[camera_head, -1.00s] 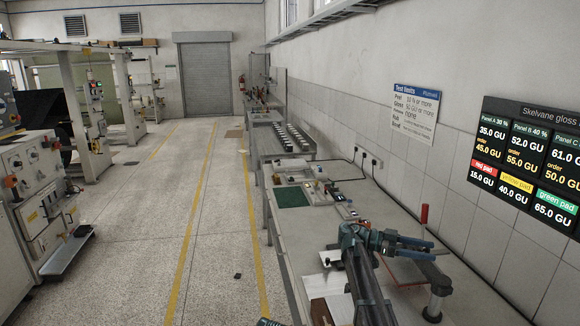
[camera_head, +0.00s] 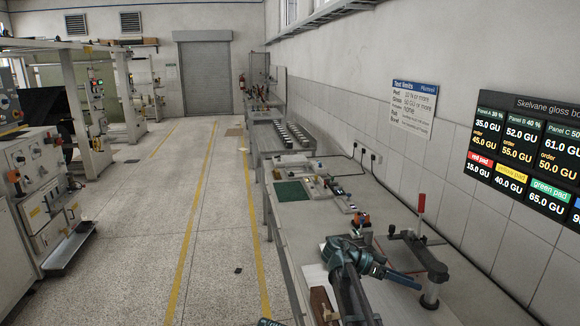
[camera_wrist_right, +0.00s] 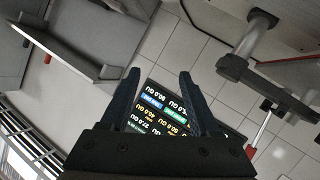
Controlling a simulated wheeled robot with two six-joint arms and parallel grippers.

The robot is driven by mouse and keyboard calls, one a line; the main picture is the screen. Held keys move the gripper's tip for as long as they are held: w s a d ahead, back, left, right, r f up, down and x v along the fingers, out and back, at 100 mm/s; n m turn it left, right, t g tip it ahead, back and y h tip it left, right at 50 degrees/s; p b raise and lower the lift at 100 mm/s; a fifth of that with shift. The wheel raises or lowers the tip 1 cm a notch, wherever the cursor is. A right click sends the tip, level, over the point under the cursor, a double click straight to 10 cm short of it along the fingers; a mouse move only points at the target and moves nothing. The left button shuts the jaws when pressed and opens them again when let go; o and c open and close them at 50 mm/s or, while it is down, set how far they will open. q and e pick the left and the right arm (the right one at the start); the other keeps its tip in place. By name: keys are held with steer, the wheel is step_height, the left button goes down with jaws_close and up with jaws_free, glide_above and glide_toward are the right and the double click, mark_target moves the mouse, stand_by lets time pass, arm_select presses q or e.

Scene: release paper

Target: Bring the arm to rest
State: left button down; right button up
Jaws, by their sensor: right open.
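My right arm rises from the lower edge of the head view over the bench. Its gripper (camera_head: 414,283) reaches to the right, low over the bench in front of a dark stand. In the right wrist view the two dark fingers (camera_wrist_right: 158,92) are apart, with nothing between them. The wall display (camera_wrist_right: 165,115) shows beyond them, upside down. A small dark and teal piece shows at the bottom edge of the head view. I cannot tell whether it is my left gripper.
The dark stand (camera_head: 430,268) with a red upright handle (camera_head: 421,203) is close to the right gripper. A brown block (camera_head: 322,306) lies near the bench's front edge. A green mat (camera_head: 291,192) lies farther along.

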steer(key=s+a+f+n+t+y+b, duration=0.1)
steer(key=s+a+f+n+y, duration=0.1)
steer(key=s+a+f+n, duration=0.2)
steer(key=s+a+f+n+t+y+b, duration=0.1)
steer(key=s+a+f+n+y+b, duration=0.1)
steer(key=f, duration=0.5)
steer(key=s+a+f+n+t+y+b, duration=0.1)
steer(key=s+a+f+n+y, duration=0.2)
steer(key=s+a+f+n, duration=0.2)
steer(key=shift+s+a+f+n+b, duration=0.1)
steer(key=shift+s+a, duration=0.2)
steer(key=shift+a, duration=0.3)
steer(key=shift+s+a+f+n+b, duration=0.15)
steer(key=shift+s+a, duration=0.2)
steer(key=shift+a, duration=0.25)
steer(key=shift+s+a+r+n+b, duration=0.1)
steer(key=shift+s+a, duration=0.2)
steer(key=shift+a, duration=0.3)
steer(key=s+a+f+n+y+b, duration=0.1)
steer(key=s+a+f+n+y, duration=0.2)
steer(key=s+a+n, duration=0.1)
steer(key=s+a+f+n+y+b, duration=0.1)
steer(key=s+a+f+n+y, duration=0.1)
steer(key=s+a, duration=0.4)
steer(key=shift+s+a+f+n+y, duration=0.15)
steer(key=shift+a+f+n+y, duration=0.25)
steer(key=shift+a+f+n, duration=0.55)
